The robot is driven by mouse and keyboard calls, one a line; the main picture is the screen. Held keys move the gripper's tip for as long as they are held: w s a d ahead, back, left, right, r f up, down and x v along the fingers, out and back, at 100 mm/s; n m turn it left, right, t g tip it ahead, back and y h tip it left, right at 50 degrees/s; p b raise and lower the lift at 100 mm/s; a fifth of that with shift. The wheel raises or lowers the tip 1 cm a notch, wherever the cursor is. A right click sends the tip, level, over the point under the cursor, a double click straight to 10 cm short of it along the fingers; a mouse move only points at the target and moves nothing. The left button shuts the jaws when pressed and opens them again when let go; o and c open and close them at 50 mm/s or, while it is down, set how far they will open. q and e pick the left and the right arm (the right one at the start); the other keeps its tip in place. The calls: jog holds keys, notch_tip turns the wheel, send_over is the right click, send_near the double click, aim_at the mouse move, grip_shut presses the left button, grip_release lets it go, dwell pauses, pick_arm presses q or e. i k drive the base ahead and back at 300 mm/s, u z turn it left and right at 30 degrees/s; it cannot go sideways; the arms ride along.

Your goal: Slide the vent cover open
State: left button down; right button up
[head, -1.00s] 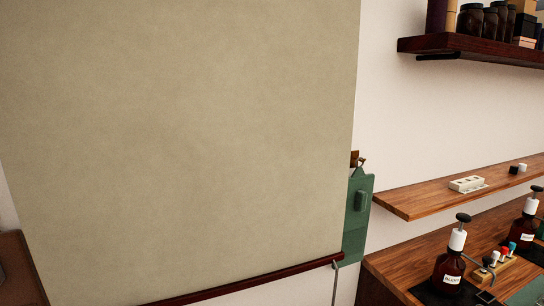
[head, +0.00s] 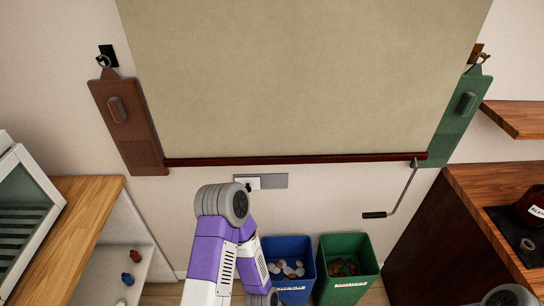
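In the head view a small grey plate (head: 275,181) with a white panel (head: 251,183) on its left part is fixed low on the wall, below the hanging beige sheet. It may be the vent cover, but it is too small to be sure. A small dark spot, perhaps a knob, shows on the white panel. My purple and white arm rises in front of it and hides its lower left side. Neither of my grippers can be made out; only arm parts show at bottom centre and bottom right.
The beige sheet (head: 300,75) has a dark red bar (head: 300,159) and a crank (head: 390,208). Blue bin (head: 292,286) and green bin (head: 345,287) stand below. Wooden counters are at left (head: 62,235) and right (head: 505,185).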

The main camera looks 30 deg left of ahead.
aim_at(250, 184)
jog(key=k, duration=0.5)
jog(key=z, duration=0.75)
jog(key=i, duration=0.85)
jog(key=u, duration=1.75)
